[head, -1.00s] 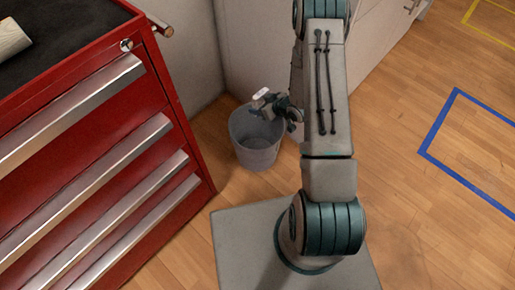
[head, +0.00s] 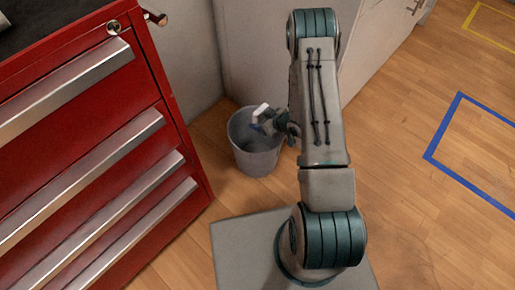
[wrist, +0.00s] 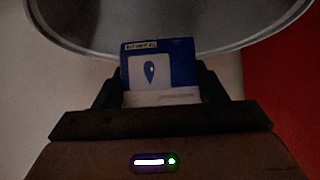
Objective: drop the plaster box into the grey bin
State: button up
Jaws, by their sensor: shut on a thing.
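The plaster box (wrist: 158,68) is blue and white and sits between the fingers of my gripper (wrist: 160,90) in the wrist view. My gripper is shut on it. In the head view the box shows as a small pale piece (head: 261,110) at the tip of my gripper (head: 265,122). The grey bin (head: 257,160) stands on the floor, and my gripper is over its opening. In the wrist view the bin's rim (wrist: 200,50) curves across the top, beyond the box. Part of the bin's rim is hidden behind my gripper in the head view.
A red drawer cabinet (head: 90,130) with metal handles stands to the left of the bin. A pale wall and a cabinet (head: 255,50) rise behind the bin. The wooden floor (head: 410,210) to the right is open, with blue tape (head: 460,175) on it.

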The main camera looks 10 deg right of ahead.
jog(key=o, duration=1.1)
jog(key=shift+r, duration=0.1)
jog(key=p+v, duration=0.4)
jog(key=v, duration=0.9)
jog(key=shift+s+d+r, duration=0.2)
jog(key=shift+s+r, duration=0.05)
